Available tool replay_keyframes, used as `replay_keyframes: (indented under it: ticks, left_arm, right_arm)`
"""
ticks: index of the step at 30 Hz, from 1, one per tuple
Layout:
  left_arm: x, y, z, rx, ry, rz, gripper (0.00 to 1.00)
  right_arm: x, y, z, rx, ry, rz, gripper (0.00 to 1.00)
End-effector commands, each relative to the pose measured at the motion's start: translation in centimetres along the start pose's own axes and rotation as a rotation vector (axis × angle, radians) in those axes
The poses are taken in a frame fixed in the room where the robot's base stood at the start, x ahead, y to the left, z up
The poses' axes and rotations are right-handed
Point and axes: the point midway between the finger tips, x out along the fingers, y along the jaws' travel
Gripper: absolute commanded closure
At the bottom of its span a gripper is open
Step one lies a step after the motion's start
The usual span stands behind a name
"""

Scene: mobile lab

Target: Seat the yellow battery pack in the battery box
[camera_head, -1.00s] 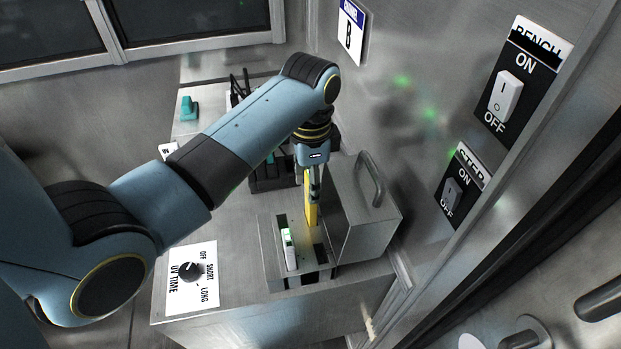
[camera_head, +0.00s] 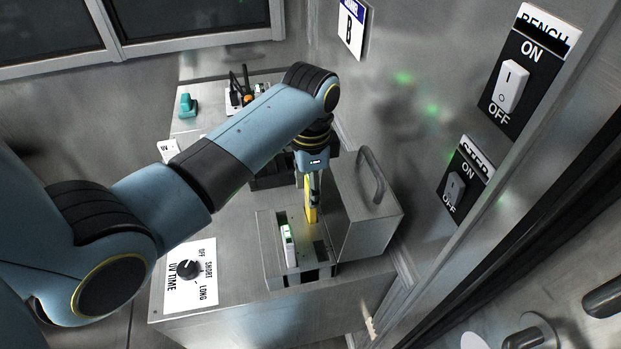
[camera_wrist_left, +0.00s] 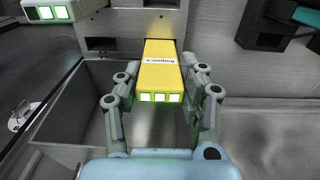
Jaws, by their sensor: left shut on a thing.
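The yellow battery pack (camera_head: 310,204) hangs upright in my left gripper (camera_head: 314,186). It also shows in the left wrist view (camera_wrist_left: 160,65), between the two fingers (camera_wrist_left: 161,90), with three lit squares on its near end. Its lower end is at the far right part of the battery box (camera_head: 265,249); I cannot tell whether it has entered a slot. The box is open on the bench top and holds a white pack with a green light (camera_head: 288,246) on its left side. Dark empty slots show in the box in the left wrist view. My right gripper is not in view.
A grey box-shaped cover with a handle (camera_head: 370,215) stands close on the right of the battery box. A UV time dial (camera_head: 188,269) is on the left front. A teal object (camera_head: 188,106) and dark gear stand behind. Wall switches (camera_head: 511,86) are at right.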

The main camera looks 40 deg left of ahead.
Motion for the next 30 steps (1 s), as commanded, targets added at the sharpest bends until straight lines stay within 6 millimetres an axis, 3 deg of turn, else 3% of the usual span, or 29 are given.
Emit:
replay_keyframes:
  ticks: [26, 27, 30]
  left_arm:
    - [2.2, 0.0, 0.0, 0.0, 0.0, 0.0, 1.0]
    - [2.2, 0.0, 0.0, 0.0, 0.0, 0.0, 0.58]
    - [2.2, 0.0, 0.0, 0.0, 0.0, 0.0, 0.45]
  right_arm:
    - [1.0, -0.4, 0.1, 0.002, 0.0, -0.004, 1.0]
    - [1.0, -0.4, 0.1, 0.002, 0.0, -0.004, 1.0]
    - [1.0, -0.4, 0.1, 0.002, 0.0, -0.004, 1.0]
